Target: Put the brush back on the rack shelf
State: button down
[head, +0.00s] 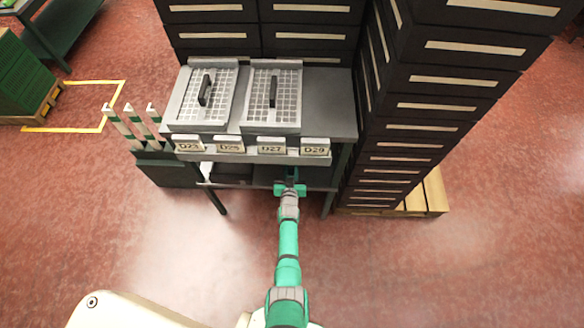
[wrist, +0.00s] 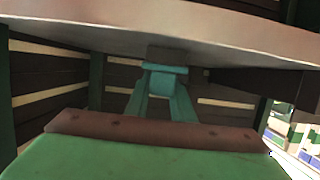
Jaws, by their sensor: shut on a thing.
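My gripper (head: 290,184) reaches in under the front edge of the rack's top, at the height of the lower shelf (head: 240,175). In the wrist view its two teal fingers (wrist: 166,75) converge and are shut on a small dark block, which I take to be part of the brush (wrist: 168,54). The rest of the brush is hidden or cannot be told apart from the dark surroundings. The head view shows only a small dark piece at the fingertips. A broad pale slab crosses the top of the wrist view, close above the fingers.
Two grey grid trays (head: 201,97) (head: 272,98) stand on the rack top, behind labels D23 to D29 (head: 271,146). Tall stacks of dark drawers (head: 430,95) rise at the right. Green-and-white posts (head: 122,124) stand at the left. The floor in front is clear.

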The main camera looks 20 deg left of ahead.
jog(key=c, duration=1.5)
grip_release()
jog(key=shift+f, duration=0.1)
jog(key=shift+c, duration=0.2)
jog(key=v, duration=1.2)
jog(key=s+d+r+m+h, duration=0.1)
jog(key=s+d+r, duration=0.4)
jog(key=s, duration=0.5)
jog(key=s+d+r+m+h, duration=0.1)
jog(key=s+d+r, duration=0.45)
jog(key=s, duration=0.45)
jog(key=s+d+r+h, duration=0.1)
jog(key=s+d+r, duration=0.2)
jog(key=s+r, duration=0.4)
jog(key=s+d+r+m+t+h, duration=0.1)
jog(key=s+r, duration=0.6)
jog(key=r, duration=0.8)
jog(key=shift+d, duration=0.9)
